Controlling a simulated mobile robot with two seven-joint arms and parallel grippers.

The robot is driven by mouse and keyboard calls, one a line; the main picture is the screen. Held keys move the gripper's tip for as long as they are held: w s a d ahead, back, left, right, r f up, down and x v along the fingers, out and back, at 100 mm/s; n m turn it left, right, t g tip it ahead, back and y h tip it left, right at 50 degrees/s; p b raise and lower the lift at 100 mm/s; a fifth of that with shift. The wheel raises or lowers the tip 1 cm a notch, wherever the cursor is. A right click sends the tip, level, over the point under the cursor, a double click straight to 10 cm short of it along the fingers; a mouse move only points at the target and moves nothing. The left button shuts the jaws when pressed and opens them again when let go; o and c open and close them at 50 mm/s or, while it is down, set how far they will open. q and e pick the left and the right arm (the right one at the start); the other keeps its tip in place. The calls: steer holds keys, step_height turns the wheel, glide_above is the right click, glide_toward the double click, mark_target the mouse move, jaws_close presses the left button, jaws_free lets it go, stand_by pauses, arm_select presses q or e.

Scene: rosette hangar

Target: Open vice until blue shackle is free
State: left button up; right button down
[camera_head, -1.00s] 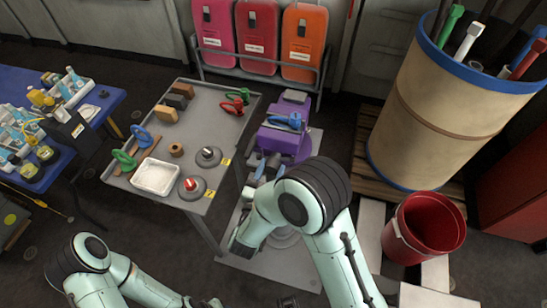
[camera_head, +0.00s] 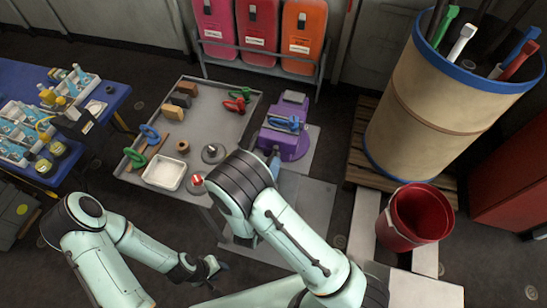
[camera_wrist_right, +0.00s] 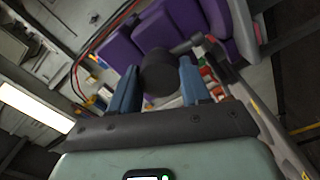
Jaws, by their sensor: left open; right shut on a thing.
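The purple vice (camera_head: 290,144) stands right of the grey table. The blue shackle (camera_head: 284,123) lies at its top, apparently between the jaws; whether they grip it I cannot tell. My right gripper (camera_wrist_right: 157,88) is shut on a dark round knob (camera_wrist_right: 160,70), apparently the end of the vice's handle, with purple vice parts beyond it. In the head view my right arm hides most of this grip. My left gripper (camera_head: 208,268) is open and empty, low in front of the table and away from the vice.
The grey table (camera_head: 219,122) holds a green shackle (camera_head: 135,158), a red shackle (camera_head: 237,101), a white tray (camera_head: 164,173) and several blocks. A red bucket (camera_head: 414,216) and a tall drum (camera_head: 430,100) stand right. Coloured cases (camera_head: 257,32) stand behind.

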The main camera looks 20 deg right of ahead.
steer(key=c, duration=1.9)
jaws_free()
steer(key=shift+o, duration=0.2)
steer(key=shift+n, duration=0.3)
steer(key=n, duration=0.5)
steer(key=shift+a+r, duration=0.1)
jaws_close()
steer(key=n, duration=0.7)
steer(key=shift+s, duration=0.1)
steer(key=o, duration=1.1)
jaws_free()
steer(key=shift+o, duration=0.2)
